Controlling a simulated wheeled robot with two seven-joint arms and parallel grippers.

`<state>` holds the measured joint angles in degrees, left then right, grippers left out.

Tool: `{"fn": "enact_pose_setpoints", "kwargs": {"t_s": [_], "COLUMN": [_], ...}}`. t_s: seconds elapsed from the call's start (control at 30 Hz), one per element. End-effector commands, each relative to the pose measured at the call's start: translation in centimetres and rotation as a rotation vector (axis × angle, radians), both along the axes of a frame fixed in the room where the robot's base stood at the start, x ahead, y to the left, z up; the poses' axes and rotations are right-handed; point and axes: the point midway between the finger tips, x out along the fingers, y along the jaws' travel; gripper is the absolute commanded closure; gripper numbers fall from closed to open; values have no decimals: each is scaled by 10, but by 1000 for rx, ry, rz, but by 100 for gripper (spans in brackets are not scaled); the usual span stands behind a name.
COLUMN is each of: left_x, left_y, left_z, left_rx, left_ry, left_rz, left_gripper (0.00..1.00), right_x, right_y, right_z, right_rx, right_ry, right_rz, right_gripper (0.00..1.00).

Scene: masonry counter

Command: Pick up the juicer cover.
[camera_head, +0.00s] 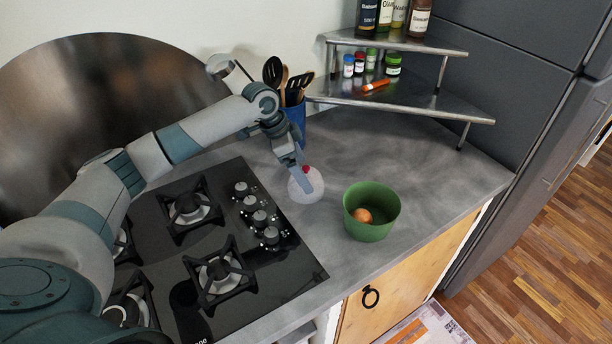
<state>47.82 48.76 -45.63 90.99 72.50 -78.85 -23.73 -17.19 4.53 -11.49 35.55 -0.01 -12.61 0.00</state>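The juicer cover (295,193) looks like a pale, translucent round dome with a small red knob (306,169) at its top. It is on the grey counter, between the stove and a green bowl. My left gripper (305,178) reaches down over it from the upper left, with its fingers at the knob and in front of part of the dome. The fingers overlap in this view, so I cannot tell whether they are apart or closed on the knob. My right gripper is not in view.
The green bowl (371,228) holds a brownish-orange round thing (362,215). A black gas stove (290,275) is to the left. A blue utensil holder (297,117) stands behind my gripper. A metal corner shelf (420,105) carries bottles and jars. Counter right of the bowl is clear.

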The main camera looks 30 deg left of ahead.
Motion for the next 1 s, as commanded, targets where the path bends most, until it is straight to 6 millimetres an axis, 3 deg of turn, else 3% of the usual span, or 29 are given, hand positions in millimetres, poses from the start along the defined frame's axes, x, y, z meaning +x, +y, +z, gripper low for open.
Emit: {"fn": "enact_pose_setpoints", "kwargs": {"t_s": [0.03,0.27,0.7,0.73,0.9,1.0], "left_x": [1,5,5,5,5,5], "left_y": [-2,-7,-7,-7,-7,-7], "left_z": [-3,-22,-22,-22,-22,-22], "left_rx": [-1,1,1,1,1,1], "left_ry": [2,1,-1,-1,-1,-1], "left_rz": [0,1,0,0,0,0], "left_gripper": [11,11,11,13,53,54], "right_x": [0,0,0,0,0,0], "right_y": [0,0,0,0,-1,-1], "right_z": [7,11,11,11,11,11], "right_rx": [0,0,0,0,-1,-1], "right_ry": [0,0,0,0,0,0], "right_rz": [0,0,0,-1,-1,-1], "right_gripper": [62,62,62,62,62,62]}}
